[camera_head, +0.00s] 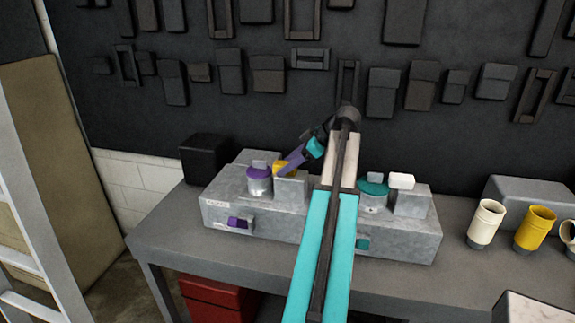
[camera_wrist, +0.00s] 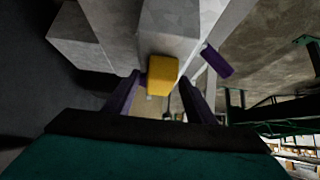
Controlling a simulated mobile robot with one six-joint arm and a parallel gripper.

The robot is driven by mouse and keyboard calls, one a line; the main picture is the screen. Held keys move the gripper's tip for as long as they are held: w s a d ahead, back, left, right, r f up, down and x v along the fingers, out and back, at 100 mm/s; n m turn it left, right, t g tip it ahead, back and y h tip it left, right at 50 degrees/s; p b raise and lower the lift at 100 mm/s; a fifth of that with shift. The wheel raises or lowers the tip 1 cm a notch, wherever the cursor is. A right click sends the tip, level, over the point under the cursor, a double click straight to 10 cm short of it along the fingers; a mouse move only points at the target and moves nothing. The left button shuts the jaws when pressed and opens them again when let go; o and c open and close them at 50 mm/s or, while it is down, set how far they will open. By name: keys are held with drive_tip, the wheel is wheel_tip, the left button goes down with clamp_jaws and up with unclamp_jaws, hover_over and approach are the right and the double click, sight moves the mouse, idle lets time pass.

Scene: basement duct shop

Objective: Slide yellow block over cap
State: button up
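The yellow block (camera_head: 279,168) sits by the top of a small grey block, beside a grey cylinder with a purple cap (camera_head: 258,172). My gripper (camera_head: 288,163) reaches down to the yellow block from the upper right and partly hides it. In the wrist view, the yellow block (camera_wrist: 162,75) lies between the tips of my two purple fingers. A narrow gap shows on each side of it, so the gripper looks open. Whether the fingers reach around the block or stop just short of it, I cannot tell.
The grey metal fixture (camera_head: 225,208) stands on a grey bench (camera_head: 180,240). It has a purple tab (camera_head: 239,222) in front. A teal-capped cylinder (camera_head: 373,190) and a white block (camera_head: 402,181) stand at right, beyond my arm. A black box (camera_head: 205,158) is behind left; cups (camera_head: 486,224) stand far right.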

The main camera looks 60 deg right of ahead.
clamp_jaws()
drive_tip(key=shift+w+a+b, duration=0.15)
drive_tip(key=shift+w+b, duration=0.15)
drive_tip(key=shift+w, duration=0.2)
drive_tip(key=shift+w+a+b, duration=0.15)
drive_tip(key=shift+w+b, duration=0.1)
drive_tip(key=shift+w, duration=0.25)
drive_tip(key=shift+w+a+r, duration=0.1)
drive_tip(key=shift+w, duration=0.15)
drive_tip(key=shift+o, duration=0.3)
unclamp_jaws()
drive_tip(key=shift+w, duration=0.15)
drive_tip(key=shift+s, duration=0.2)
